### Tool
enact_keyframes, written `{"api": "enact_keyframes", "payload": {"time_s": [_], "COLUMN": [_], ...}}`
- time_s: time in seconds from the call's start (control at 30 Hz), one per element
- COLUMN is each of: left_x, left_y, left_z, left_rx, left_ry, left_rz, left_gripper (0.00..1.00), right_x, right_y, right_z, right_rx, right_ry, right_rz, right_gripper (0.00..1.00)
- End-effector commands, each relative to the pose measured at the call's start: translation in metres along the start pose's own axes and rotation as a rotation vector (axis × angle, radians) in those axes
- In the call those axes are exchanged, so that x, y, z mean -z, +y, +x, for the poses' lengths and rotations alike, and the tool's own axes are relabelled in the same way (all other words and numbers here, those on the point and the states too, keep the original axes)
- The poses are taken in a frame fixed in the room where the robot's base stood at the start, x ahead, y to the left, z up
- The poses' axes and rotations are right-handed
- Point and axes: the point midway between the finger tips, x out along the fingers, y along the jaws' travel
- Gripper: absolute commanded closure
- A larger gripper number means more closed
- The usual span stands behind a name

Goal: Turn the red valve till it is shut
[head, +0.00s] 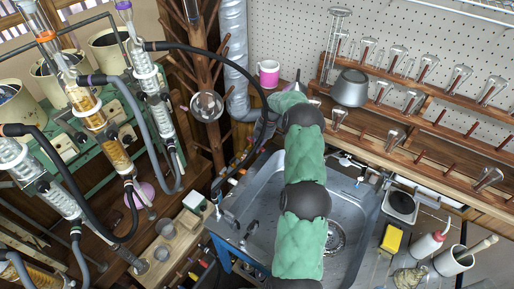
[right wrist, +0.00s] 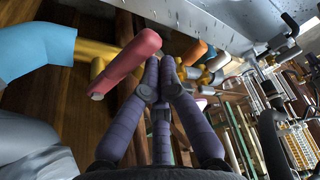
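The red valve handle (right wrist: 126,64) shows in the right wrist view as a slanting lever, upper right to lower left, in front of a yellow brass pipe (right wrist: 92,53). My right gripper (right wrist: 162,78) has dark purple fingers drawn together at the tips, just right of the handle. I see nothing between the fingers. Whether a finger touches the handle, I cannot tell. In the head view a green-sleeved arm of mine crosses the sink, its gripper hidden. I cannot make out the red handle there. My left gripper is not in view.
A blue pipe sleeve (right wrist: 36,45) joins the brass pipe at left. In the head view a metal sink (head: 345,210) lies under the arm. Glass columns with dark hoses (head: 75,185) stand at left. A wooden rack (head: 430,125) with glassware and a pink mug (head: 268,74) are behind.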

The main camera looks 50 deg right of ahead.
Motion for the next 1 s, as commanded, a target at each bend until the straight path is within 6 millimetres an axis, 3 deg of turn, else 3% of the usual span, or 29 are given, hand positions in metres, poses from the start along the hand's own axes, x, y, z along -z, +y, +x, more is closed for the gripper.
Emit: {"api": "enact_keyframes", "payload": {"time_s": [0.27,0.73,0.93,1.0], "left_x": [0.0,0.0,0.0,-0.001], "left_y": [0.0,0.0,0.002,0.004], "left_z": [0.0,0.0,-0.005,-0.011], "left_rx": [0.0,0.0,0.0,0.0], "left_ry": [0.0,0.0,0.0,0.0], "left_rz": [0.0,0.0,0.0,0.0], "left_gripper": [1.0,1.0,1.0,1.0], "right_x": [0.0,-0.001,0.001,0.002], "right_y": [0.0,0.0,0.0,0.001], "right_z": [-0.004,-0.067,-0.077,-0.08], "right_rx": [-0.001,-0.001,0.003,0.005], "right_ry": [-0.001,-0.001,-0.012,-0.027], "right_rz": [0.0,0.001,0.045,0.103], "right_gripper": [1.0,1.0,0.44,0.44]}}
